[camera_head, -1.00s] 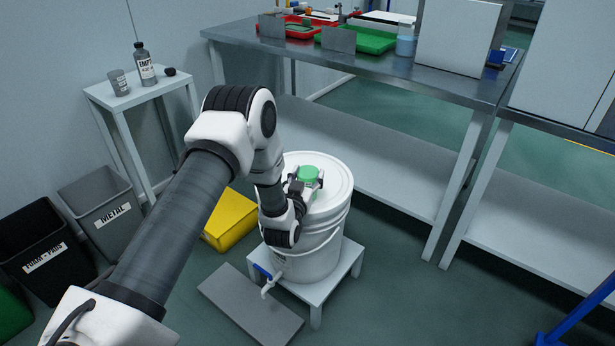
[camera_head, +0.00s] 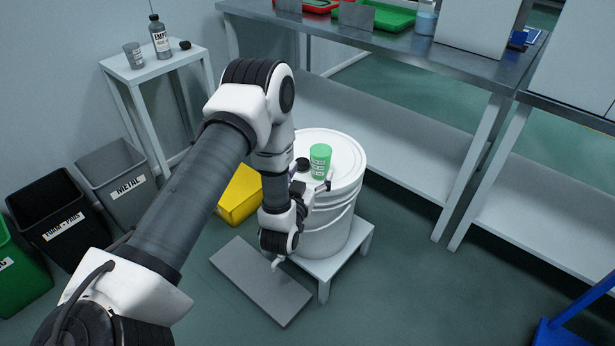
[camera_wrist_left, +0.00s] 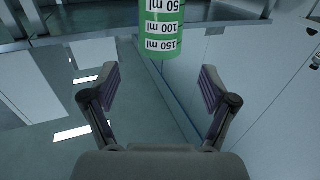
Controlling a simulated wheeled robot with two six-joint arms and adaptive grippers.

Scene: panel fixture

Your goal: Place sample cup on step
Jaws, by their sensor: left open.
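The green sample cup (camera_head: 320,161) appears upright on the lid of the white drum (camera_head: 335,235). In the left wrist view the cup (camera_wrist_left: 163,28) shows at the top centre, with white volume marks, beyond my fingertips. My left gripper (camera_head: 313,187) is open at the near side of the cup. In the wrist view its two fingers (camera_wrist_left: 158,92) are wide apart with nothing between them. A low grey slab (camera_head: 260,281) lies on the floor; I cannot tell whether it or the white stand (camera_head: 350,250) is the step. My right gripper is not in view.
A yellow container (camera_head: 240,195) stands left of the drum. Labelled bins (camera_head: 120,172) stand at the left, near a small side table (camera_head: 150,68). A metal workbench (camera_head: 430,58) stands behind.

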